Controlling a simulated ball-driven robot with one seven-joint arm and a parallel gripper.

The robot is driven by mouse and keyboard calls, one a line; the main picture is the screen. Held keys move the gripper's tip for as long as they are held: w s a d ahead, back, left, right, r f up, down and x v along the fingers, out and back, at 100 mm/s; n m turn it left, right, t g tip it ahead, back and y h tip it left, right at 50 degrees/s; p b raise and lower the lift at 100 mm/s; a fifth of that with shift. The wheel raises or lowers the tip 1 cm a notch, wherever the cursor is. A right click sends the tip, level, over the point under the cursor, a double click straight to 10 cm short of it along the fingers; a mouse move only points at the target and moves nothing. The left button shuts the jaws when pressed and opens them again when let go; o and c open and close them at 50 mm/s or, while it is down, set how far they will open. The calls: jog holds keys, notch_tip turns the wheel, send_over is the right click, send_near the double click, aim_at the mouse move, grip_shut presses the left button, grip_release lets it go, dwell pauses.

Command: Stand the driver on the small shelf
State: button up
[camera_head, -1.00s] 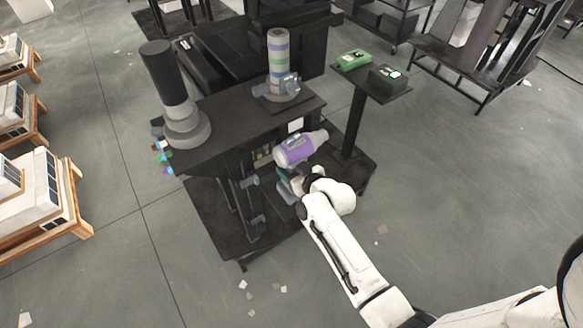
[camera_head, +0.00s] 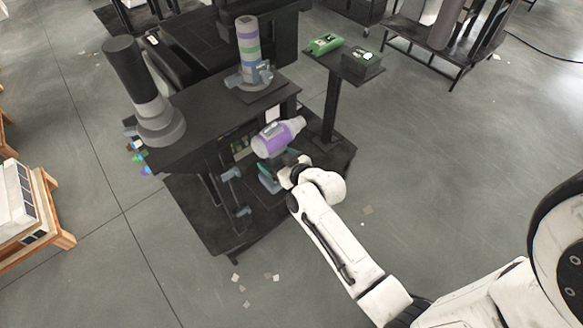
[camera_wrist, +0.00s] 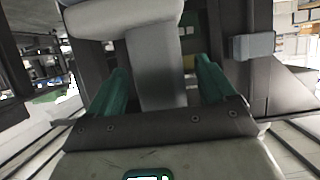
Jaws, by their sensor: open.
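The driver (camera_head: 277,137), with a purple and pale grey body, lies roughly level at the near side of the black workbench in the head view. In the wrist view its grey body (camera_wrist: 122,18) crosses the top and its grey handle (camera_wrist: 155,70) runs down between my two green fingers. My gripper (camera_wrist: 161,70) is open around the handle, with a gap on each side; it also shows partly hidden below the driver in the head view (camera_head: 268,179). The small shelf (camera_head: 340,72) is a black plate on a post, right of the bench.
A green item (camera_head: 325,44) and a dark box (camera_head: 361,62) occupy much of the small shelf. A striped column (camera_head: 249,45) and a dark column (camera_head: 130,75) stand on the bench (camera_head: 205,120). Open floor lies to the right.

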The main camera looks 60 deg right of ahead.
jog(key=s+a+n+g+y, duration=0.1)
jog(key=s+a+g, duration=0.5)
jog(key=s, duration=0.6)
jog(key=s+a+r+n+g+y, duration=0.1)
jog(key=s+a+g, duration=0.5)
jog(key=s, duration=0.6)
jog(key=shift+a+r+n+y+b, duration=0.35)
jog(key=shift+a+y, duration=0.45)
jog(key=shift+a, duration=0.35)
jog(key=shift+o, duration=0.5)
